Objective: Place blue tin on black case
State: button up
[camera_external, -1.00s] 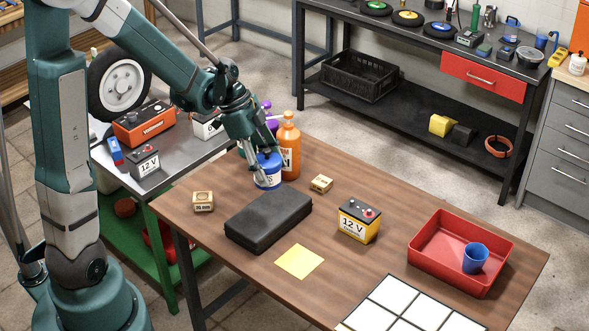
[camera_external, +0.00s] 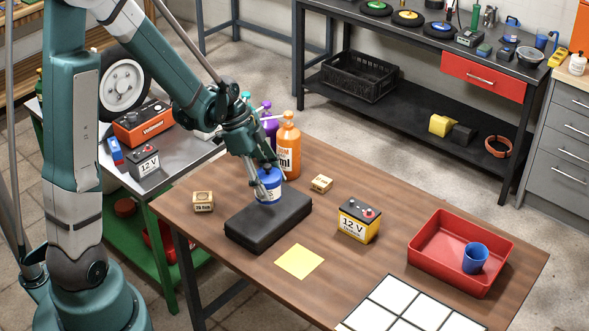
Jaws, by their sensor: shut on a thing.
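The blue tin (camera_external: 270,186), with a white label, is upright over the far part of the black case (camera_external: 258,226). My gripper (camera_external: 267,175) is shut on the tin from above and the left. The tin's bottom appears at or just above the case's top; I cannot tell whether they touch. The black case lies flat on the wooden table, its top otherwise bare. The gripper's fingers hide part of the tin.
An orange bottle (camera_external: 287,147) stands close behind the tin, with purple bottles (camera_external: 268,122) beyond it. Small wooden blocks (camera_external: 203,201) (camera_external: 321,183), a yellow battery (camera_external: 358,221), a yellow note (camera_external: 299,261) and a red tray (camera_external: 440,262) with a blue cup (camera_external: 475,258) are on the table.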

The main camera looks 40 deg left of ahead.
jog(key=shift+f, duration=0.3)
jog(key=shift+f+b, duration=0.3)
jog(key=shift+f, duration=1.8)
jog(key=shift+f, duration=0.15)
jog(key=o, duration=1.2)
jog(key=shift+r, duration=0.2)
jog(key=shift+p+v, duration=0.75)
jog(key=shift+v, duration=5.2)
jog(key=shift+s, duration=0.1)
